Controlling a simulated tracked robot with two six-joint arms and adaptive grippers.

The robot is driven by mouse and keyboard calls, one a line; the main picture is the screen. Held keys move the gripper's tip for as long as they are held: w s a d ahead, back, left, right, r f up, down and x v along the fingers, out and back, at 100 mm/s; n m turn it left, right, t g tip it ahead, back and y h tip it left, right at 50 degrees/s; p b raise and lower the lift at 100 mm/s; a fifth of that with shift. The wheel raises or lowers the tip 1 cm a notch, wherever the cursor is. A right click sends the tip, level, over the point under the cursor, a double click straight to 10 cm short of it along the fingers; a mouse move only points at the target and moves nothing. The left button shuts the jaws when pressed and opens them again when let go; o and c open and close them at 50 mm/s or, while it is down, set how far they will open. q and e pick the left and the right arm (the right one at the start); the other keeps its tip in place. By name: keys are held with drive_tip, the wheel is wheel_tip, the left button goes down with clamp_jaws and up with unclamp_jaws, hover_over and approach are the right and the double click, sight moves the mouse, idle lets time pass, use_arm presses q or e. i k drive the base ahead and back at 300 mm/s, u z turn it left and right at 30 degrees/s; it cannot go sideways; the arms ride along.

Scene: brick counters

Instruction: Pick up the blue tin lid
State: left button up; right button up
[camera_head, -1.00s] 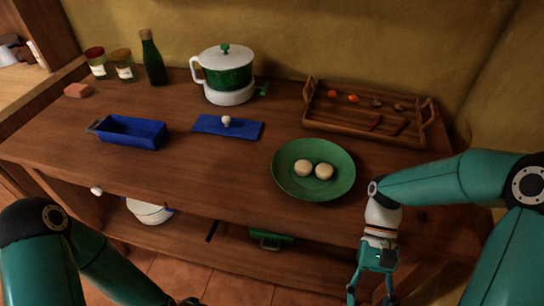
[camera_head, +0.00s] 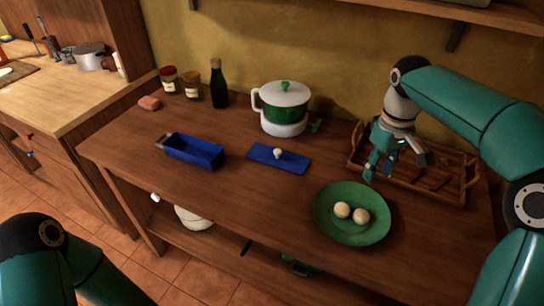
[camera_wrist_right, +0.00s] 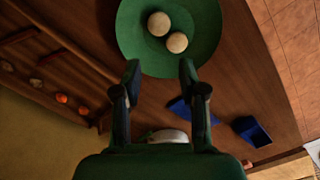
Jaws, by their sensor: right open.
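The blue tin lid (camera_head: 293,163) is a flat blue rectangle with a pale knob, lying on the wooden counter. The blue tin (camera_head: 192,152) stands apart to its left, open at the top. My right gripper (camera_head: 379,168) is open and empty, raised near the wooden tray, to the right of the lid and apart from it. In the right wrist view the gripper fingers (camera_wrist_right: 160,75) are spread. The lid (camera_wrist_right: 178,109) is partly hidden there behind one finger, and the tin (camera_wrist_right: 258,134) shows beyond it. My left gripper is out of view.
A green plate (camera_head: 335,228) with two pale round items lies in front of the lid. A white and green pot (camera_head: 285,121) stands behind it. The wooden tray (camera_head: 463,190) is at the right. Two jars and a green bottle (camera_head: 218,88) stand at the back left.

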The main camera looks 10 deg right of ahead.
sight(294, 163)
drive_tip(key=z, duration=0.1)
drive_tip(key=i, duration=0.15)
drive_tip(key=u, duration=1.6)
drive_tip(key=i, duration=1.1)
drive_tip(key=z, duration=1.6)
